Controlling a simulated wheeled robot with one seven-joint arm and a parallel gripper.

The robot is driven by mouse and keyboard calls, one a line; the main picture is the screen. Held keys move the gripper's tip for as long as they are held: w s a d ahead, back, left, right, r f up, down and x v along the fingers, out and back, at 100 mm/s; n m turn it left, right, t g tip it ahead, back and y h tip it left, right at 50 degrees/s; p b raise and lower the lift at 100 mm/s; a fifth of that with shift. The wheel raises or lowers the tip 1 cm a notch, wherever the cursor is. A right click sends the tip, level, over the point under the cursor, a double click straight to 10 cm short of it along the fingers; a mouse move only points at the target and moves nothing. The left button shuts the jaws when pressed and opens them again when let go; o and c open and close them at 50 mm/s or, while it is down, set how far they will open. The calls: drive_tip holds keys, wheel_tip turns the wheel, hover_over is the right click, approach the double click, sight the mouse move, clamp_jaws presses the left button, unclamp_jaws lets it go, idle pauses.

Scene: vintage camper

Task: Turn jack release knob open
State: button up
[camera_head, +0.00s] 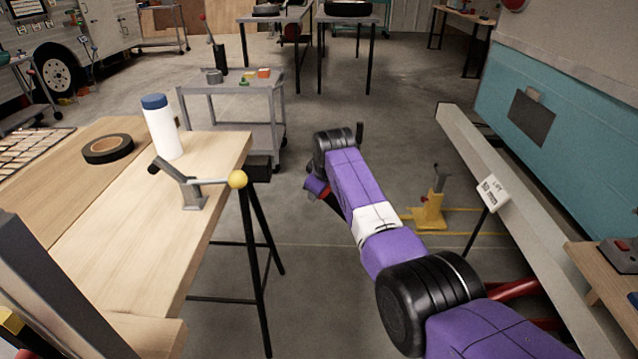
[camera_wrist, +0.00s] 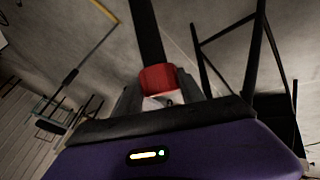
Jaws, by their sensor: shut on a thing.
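A dark bar (camera_wrist: 147,32) runs up from the red piece. A yellow jack (camera_head: 430,213) with a small red part stands on the floor to the right of my arm.
A wooden workbench (camera_head: 120,225) with a white bottle (camera_head: 161,128), a black tape roll (camera_head: 108,149) and a yellow-ball lever (camera_head: 237,179) is at left. A grey cart (camera_head: 230,92) stands behind it. A long pale beam (camera_head: 520,190) runs along the right.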

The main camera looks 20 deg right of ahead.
drive_tip(key=shift+s+a+f+m+t+h+p, duration=0.15)
drive_tip(key=shift+m+t+h+p, duration=0.3)
drive_tip(key=shift+m+t+h, duration=0.4)
drive_tip(key=m+h+b, duration=0.2)
drive_tip(key=shift+f+t+b, duration=0.3)
drive_tip(key=shift+t+b, duration=0.05)
drive_tip(key=m+h+b, duration=0.3)
drive_tip(key=m+b, duration=0.1)
drive_tip(key=b, duration=0.4)
drive_tip(key=shift+f+t+h, duration=0.1)
drive_tip(key=shift+t+h, duration=0.25)
drive_tip(key=shift+t, duration=0.05)
drive_tip(key=b, duration=0.1)
drive_tip(key=m+h+b, duration=0.1)
drive_tip(key=b, duration=0.1)
drive_tip(key=shift+r+m+h+b, duration=0.2)
drive_tip(key=shift+m+h+b, duration=0.05)
drive_tip(key=shift+h+b, duration=0.05)
drive_tip(key=shift+r, duration=0.15)
drive_tip(key=o, duration=1.4)
drive_tip(key=shift+c, duration=0.2)
drive_tip(key=shift+r, duration=0.1)
